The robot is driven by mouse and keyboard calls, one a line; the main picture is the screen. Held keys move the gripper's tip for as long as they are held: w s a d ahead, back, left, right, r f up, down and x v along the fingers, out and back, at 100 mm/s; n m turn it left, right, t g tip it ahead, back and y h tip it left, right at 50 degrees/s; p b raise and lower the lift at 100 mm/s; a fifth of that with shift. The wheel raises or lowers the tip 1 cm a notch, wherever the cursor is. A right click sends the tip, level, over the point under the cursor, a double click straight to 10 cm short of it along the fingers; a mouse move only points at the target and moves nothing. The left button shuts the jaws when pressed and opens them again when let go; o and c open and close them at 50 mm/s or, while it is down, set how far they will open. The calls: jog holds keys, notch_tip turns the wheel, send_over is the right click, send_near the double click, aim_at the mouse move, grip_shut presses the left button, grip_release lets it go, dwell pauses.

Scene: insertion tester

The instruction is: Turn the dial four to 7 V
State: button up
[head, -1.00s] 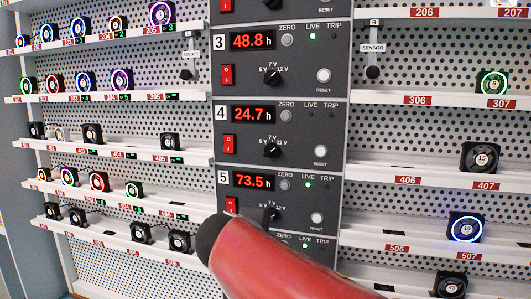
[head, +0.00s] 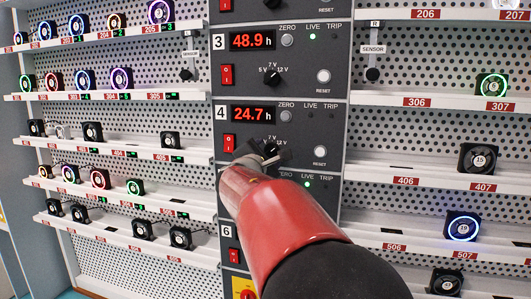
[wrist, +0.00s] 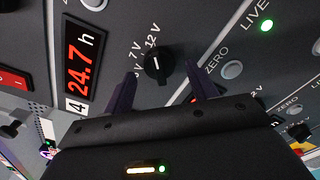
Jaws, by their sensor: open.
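Dial four is a black knob (head: 272,148) on panel 4, below the red 24.7 h display (head: 252,113). In the wrist view the knob (wrist: 157,66) shows a white mark that appears to point towards 12 V; the 7 V label (wrist: 134,49) is to its upper left. My gripper (head: 264,154) is at the dial in the head view. In the wrist view its two dark fingers (wrist: 162,72) are open, one on each side of the knob, with visible gaps. The exact depth of the fingertips against the panel cannot be told.
Panel 4 also has a red rocker switch (head: 228,143) and a white RESET button (head: 320,152) near my gripper. Panel 3's dial (head: 272,77) is above. My red arm covers most of panel 5. Shelves with fans stand on both sides.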

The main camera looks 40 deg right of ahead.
jog(key=shift+w+d, duration=0.25)
jog(key=shift+d, duration=0.1)
jog(key=c, duration=1)
jog(key=shift+n, duration=0.4)
jog(key=n, duration=0.3)
jog(key=shift+f+n, duration=0.1)
jog(key=shift+n, duration=0.3)
jog(key=n, duration=0.5)
jog(key=shift+s+d+f, duration=0.1)
